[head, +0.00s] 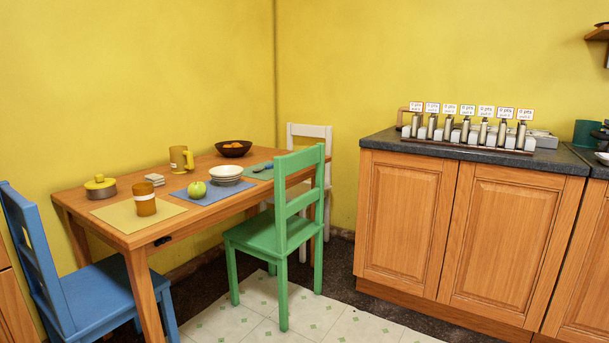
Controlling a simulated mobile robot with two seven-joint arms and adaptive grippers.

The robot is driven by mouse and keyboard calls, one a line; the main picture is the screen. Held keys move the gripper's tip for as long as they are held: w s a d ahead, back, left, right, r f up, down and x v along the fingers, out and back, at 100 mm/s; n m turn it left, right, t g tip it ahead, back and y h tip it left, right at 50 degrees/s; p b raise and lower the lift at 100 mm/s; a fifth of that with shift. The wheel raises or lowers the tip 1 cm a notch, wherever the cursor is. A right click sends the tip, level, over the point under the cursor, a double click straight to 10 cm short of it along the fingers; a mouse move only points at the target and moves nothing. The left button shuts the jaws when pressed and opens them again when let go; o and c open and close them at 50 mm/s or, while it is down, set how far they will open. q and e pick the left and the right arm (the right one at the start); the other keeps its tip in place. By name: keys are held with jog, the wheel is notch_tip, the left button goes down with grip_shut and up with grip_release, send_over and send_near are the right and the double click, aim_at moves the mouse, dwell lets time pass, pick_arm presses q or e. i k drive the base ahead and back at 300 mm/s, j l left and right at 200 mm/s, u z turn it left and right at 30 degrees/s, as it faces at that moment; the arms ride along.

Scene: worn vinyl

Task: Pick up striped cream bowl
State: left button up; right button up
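A striped cream bowl (226,174) sits on the wooden table (115,236), at the right end of a blue placemat (200,201). It looks like a low stack of cream rims with darker bands; I cannot tell whether it is one bowl or several. A green apple (197,190) lies just left of it on the same mat. Neither of my grippers is in the head view.
A green chair (280,228) stands at the table's right front and a blue chair (80,290) at its left. A dark bowl (233,148), yellow mug (178,157), orange cup (145,199) and yellow-lidded pot (100,187) share the tabletop. Tiled floor (330,318) lies open in front.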

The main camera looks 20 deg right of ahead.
aim_at(225, 176)
jog(key=z, duration=0.15)
jog(key=i+l+u, duration=0.2)
jog(key=i+l, duration=0.2)
jog(key=l, duration=0.2)
jog(key=i+l+u, duration=0.1)
jog(key=l, duration=0.25)
jog(key=i+l+u, duration=0.1)
jog(key=i+l, duration=0.2)
jog(key=i+l+u, duration=0.1)
jog(key=l, duration=0.3)
jog(key=i+l+u, duration=0.1)
jog(key=i+l, duration=0.15)
jog(key=i+l+u, duration=0.1)
jog(key=l, duration=0.4)
